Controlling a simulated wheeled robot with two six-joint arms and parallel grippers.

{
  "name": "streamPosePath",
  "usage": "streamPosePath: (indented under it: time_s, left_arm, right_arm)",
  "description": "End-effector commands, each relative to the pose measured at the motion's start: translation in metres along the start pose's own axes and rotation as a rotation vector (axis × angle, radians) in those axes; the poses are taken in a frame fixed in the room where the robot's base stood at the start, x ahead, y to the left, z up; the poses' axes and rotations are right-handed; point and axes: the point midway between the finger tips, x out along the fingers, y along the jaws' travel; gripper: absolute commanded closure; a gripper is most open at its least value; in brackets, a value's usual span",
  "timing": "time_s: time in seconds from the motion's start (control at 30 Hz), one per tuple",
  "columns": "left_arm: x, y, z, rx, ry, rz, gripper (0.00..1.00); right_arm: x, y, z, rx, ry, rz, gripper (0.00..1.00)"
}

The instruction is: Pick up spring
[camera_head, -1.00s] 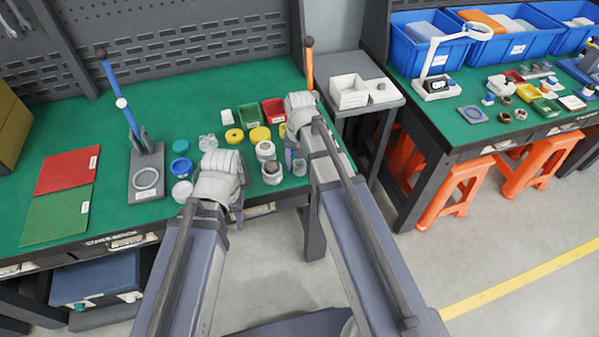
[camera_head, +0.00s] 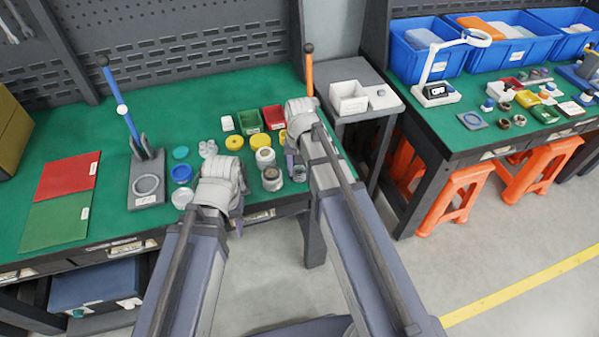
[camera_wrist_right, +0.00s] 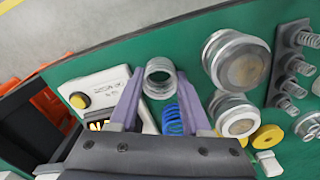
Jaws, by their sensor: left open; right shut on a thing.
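A silver coiled spring (camera_wrist_right: 160,78) sits between the fingertips of my right gripper (camera_wrist_right: 159,84), which is shut on it in the right wrist view. A blue spring (camera_wrist_right: 173,119) shows behind it, between the fingers and nearer the palm. In the head view my right gripper (camera_head: 294,160) points down at the right part of the green bench, and its wrist hides what it holds. My left gripper (camera_head: 236,218) is open near the bench's front edge, with its fingers partly hidden by its own wrist.
Jars with round lids (camera_head: 271,178) stand between the grippers. Yellow rings (camera_head: 234,143), a green bin (camera_head: 249,121) and a red bin (camera_head: 273,117) lie behind. A lever press (camera_head: 147,185) stands left. A grey side table (camera_head: 375,103) is at right.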

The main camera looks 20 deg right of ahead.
Motion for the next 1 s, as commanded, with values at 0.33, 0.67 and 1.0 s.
streamPosePath:
  time_s: [0.33,0.67,1.0]
  left_arm:
    - [-0.015,-0.001,0.001,0.0,0.0,0.0,0.5]
    - [-0.062,-0.006,0.004,0.0,0.0,0.0,0.5]
    - [-0.1,-0.009,0.006,0.0,0.0,0.0,0.5]
  right_arm:
    - [-0.015,0.0,0.0,0.0,0.0,0.0,1.0]
    - [-0.062,0.0,0.0,0.0,0.0,0.0,1.0]
    - [-0.1,0.0,0.0,0.0,0.0,0.0,1.0]
